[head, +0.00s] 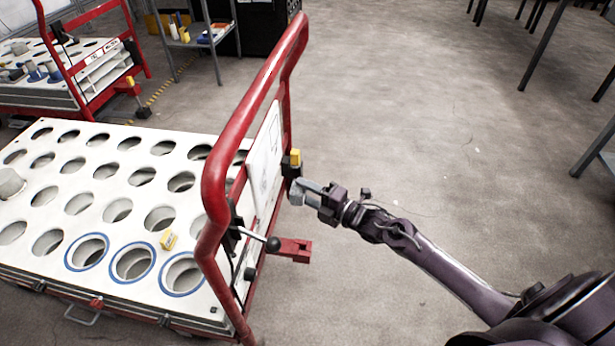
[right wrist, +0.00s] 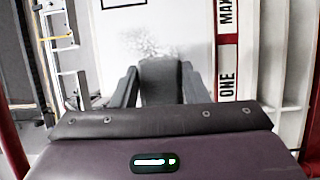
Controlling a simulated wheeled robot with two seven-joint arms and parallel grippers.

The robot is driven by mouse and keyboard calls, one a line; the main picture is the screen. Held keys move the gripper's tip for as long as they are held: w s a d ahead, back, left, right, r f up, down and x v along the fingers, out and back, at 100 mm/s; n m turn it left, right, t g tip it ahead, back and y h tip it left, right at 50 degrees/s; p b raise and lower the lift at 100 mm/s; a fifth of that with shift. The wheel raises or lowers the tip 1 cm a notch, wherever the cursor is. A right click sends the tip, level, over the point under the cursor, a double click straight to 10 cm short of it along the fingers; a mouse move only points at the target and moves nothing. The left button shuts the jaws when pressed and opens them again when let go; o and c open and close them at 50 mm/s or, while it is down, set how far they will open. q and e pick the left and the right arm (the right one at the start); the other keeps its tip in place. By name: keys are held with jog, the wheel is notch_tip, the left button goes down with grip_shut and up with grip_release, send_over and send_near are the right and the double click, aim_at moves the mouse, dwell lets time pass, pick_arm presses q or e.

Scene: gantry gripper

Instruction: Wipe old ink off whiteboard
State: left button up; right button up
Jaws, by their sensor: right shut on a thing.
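The whiteboard (head: 264,165) is a white panel fixed upright in the red handle frame of a cart, seen nearly edge-on in the head view. In the right wrist view the whiteboard (right wrist: 175,22) faces me, with a pale grey ink smudge (right wrist: 143,42) just above the held thing. My right gripper (head: 312,192) is shut on a grey eraser-like block (right wrist: 161,80), at the right side of the frame. The block lies between the two fingers and covers part of the board; I cannot tell whether it touches. My left gripper is not in view.
A second cart (head: 75,70) is behind left.

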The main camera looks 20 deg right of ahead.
aim_at(291, 193)
jog(key=shift+s+a, duration=0.25)
jog(key=shift+w+a+f, duration=0.15)
jog(key=shift+w+a, duration=0.15)
jog(key=shift+a, duration=0.15)
jog(key=shift+w+a+b, duration=0.45)
jog(key=shift+w+a, duration=0.3)
jog(key=shift+a, duration=0.35)
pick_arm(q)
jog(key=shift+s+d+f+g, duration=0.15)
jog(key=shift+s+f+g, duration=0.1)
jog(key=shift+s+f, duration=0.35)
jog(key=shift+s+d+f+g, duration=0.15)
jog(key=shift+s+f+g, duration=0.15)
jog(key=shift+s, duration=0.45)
pick_arm(e)
jog(key=shift+w+a, duration=0.6)
jog(key=shift+a, duration=0.25)
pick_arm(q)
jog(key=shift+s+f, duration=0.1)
pick_arm(e)
jog(key=shift+a, duration=0.1)
pick_arm(q)
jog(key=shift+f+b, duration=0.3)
jog(key=shift+b, duration=0.3)
pick_arm(e)
jog(key=shift+w+a, duration=0.55)
jog(key=shift+a, duration=0.2)
